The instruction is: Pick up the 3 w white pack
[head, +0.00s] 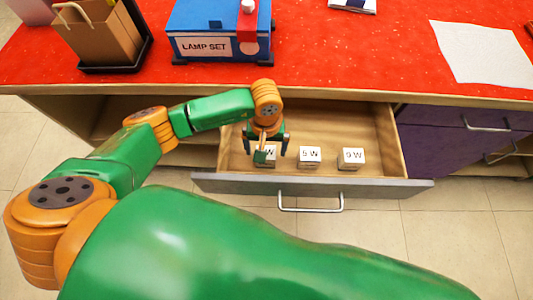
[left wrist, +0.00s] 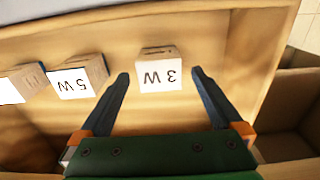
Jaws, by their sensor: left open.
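The 3 W white pack (left wrist: 160,73) is a small box with a white labelled face and a tan side. In the head view, the pack (head: 269,150) is the leftmost of three in the open drawer, partly hidden by my left gripper (head: 272,156). In the left wrist view, the left gripper (left wrist: 160,76) is open, with one finger on each side of the 3 W pack. Gaps show between the fingers and the pack, and nothing is held. My right gripper is not in view.
The 5 W pack (head: 310,154) and the 9 W pack (head: 351,156) stand to the right in the wooden drawer (head: 340,115). The red counter (head: 340,50) overhangs behind, holding a blue lamp set box (head: 205,20) and a paper bag (head: 100,35). The drawer's back half is clear.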

